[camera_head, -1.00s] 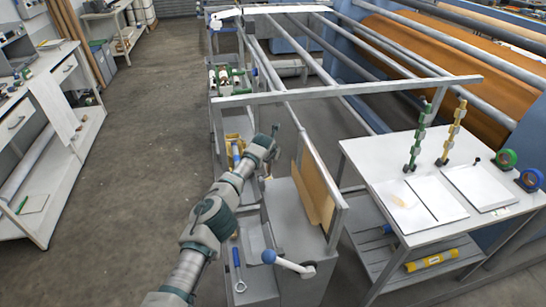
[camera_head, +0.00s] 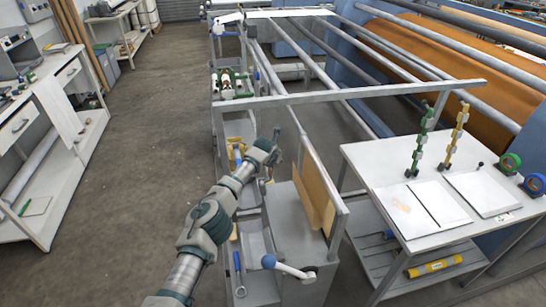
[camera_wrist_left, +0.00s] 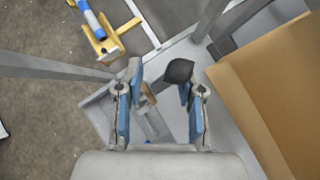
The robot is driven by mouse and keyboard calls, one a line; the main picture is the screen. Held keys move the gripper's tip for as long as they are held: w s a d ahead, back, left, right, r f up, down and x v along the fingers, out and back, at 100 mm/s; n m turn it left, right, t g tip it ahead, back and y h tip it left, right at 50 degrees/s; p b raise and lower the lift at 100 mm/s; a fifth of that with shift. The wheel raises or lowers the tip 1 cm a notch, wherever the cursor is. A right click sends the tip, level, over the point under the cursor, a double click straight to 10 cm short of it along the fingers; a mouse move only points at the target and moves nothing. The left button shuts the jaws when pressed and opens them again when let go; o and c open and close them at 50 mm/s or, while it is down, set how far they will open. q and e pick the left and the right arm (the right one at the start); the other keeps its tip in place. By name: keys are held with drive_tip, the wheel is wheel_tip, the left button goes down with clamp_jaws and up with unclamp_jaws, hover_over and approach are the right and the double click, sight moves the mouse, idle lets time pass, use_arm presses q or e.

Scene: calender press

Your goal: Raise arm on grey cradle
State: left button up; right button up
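A pale lever arm (camera_head: 291,270) with a blue ball knob (camera_head: 268,262) lies nearly level at the near face of a grey cabinet (camera_head: 290,215). I cannot tell which part is the grey cradle. My left gripper (camera_head: 276,142) is above the trays left of the cabinet, apart from the lever. In the left wrist view its two fingers (camera_wrist_left: 157,72) are apart, with nothing held between them. Below them is a grey tray (camera_wrist_left: 95,108) with a small brown piece (camera_wrist_left: 151,93). The gripper's fingertips are small in the head view. My right gripper is not in view.
Tan boards (camera_head: 313,192) stand upright close to the left gripper's right. A yellow holder (camera_wrist_left: 103,47) carries a blue and white roll (camera_wrist_left: 91,20). A long grey rail (camera_head: 350,92) crosses beyond. A white table (camera_head: 385,165) is at right; open floor (camera_head: 150,150) is at left.

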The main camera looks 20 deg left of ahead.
use_arm(q)
drive_tip(key=v, duration=1.1)
drive_tip(key=shift+s, duration=0.2)
drive_tip(key=shift+d, duration=0.1)
